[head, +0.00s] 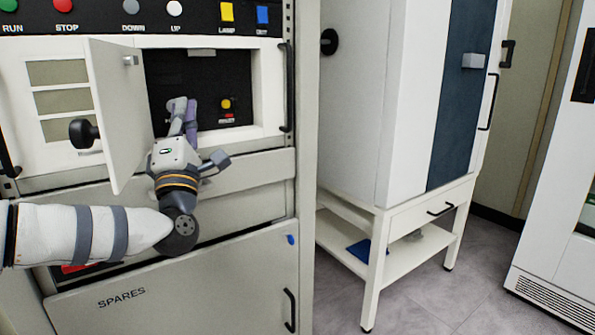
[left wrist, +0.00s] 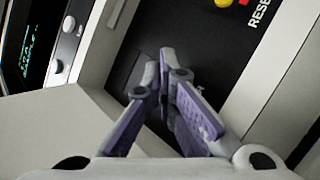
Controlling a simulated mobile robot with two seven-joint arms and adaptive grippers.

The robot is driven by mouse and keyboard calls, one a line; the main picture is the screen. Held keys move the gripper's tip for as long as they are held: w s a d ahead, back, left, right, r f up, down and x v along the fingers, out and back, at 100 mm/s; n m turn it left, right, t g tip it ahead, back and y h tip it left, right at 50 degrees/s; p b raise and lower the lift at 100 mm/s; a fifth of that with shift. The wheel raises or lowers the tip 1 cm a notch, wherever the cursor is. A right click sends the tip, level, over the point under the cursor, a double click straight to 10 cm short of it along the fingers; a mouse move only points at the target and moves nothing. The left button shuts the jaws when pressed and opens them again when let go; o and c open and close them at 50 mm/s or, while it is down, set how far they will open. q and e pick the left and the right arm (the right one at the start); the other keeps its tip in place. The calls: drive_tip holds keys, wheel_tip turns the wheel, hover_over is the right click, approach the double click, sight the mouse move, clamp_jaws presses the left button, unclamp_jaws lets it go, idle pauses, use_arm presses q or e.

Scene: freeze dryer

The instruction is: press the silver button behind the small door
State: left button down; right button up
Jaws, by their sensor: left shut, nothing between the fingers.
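The small door (head: 115,120) stands swung open to the left, with a black knob on it. Behind it is a dark recessed panel (head: 215,75), also in the left wrist view (left wrist: 130,65). A yellow button (head: 226,103) shows on its right part; its edge shows in the left wrist view (left wrist: 222,3). I cannot make out the silver button; my gripper covers part of the panel. My left gripper (head: 179,106) is shut and empty, its tips in front of the panel left of the yellow button. It also shows in the left wrist view (left wrist: 167,68). Contact cannot be told.
A top row has DOWN (head: 131,7) and UP (head: 174,8) buttons above the recess. A black handle (head: 286,87) stands right of the opening. The SPARES panel (head: 180,285) is below. A white cabinet (head: 365,90) on a stand is at right, with bare floor beyond.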

use_arm(q)
drive_tip(key=shift+s+d, duration=0.15)
drive_tip(key=shift+s, duration=0.1)
drive_tip(key=s+d+p, duration=0.3)
drive_tip(key=s, duration=0.2)
drive_tip(key=shift+d, duration=0.2)
idle(0.5)
